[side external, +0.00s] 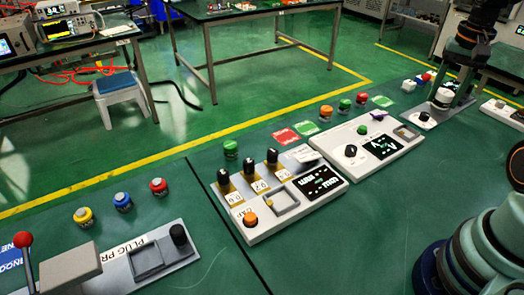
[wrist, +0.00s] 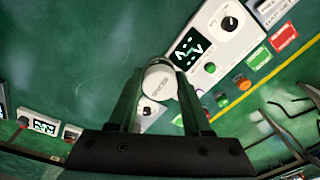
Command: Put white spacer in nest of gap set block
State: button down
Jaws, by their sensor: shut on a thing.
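My gripper (wrist: 160,74) is shut on a round white spacer (wrist: 159,86), with one finger on each side of it. In the side external view my gripper (side external: 443,90) is at the right, with the white spacer (side external: 443,99) low between its fingers. A white panel (side external: 360,165) with a dark display, a black knob and a square grey nest (side external: 406,132) lies left of it. That panel (wrist: 212,42) also shows beyond the spacer in the wrist view, where the spacer hides its near end. Another panel (side external: 262,232) has a square nest (side external: 283,199).
Several coloured buttons (side external: 344,105) stand behind the panels. A small unit with a black knob (side external: 425,116) and white and red pieces are near my gripper. A grey plug fixture (side external: 150,258) is at the left. Green bench surface is bare in front of the panels.

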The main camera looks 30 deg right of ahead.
jog(key=m, duration=0.1)
send_over(453, 182)
notch_tip(453, 182, down, 20)
jog(key=shift+a, duration=0.15)
dwell(0.4)
jog(key=shift+c, duration=1.7)
grip_release()
jog(key=shift+f, duration=0.15)
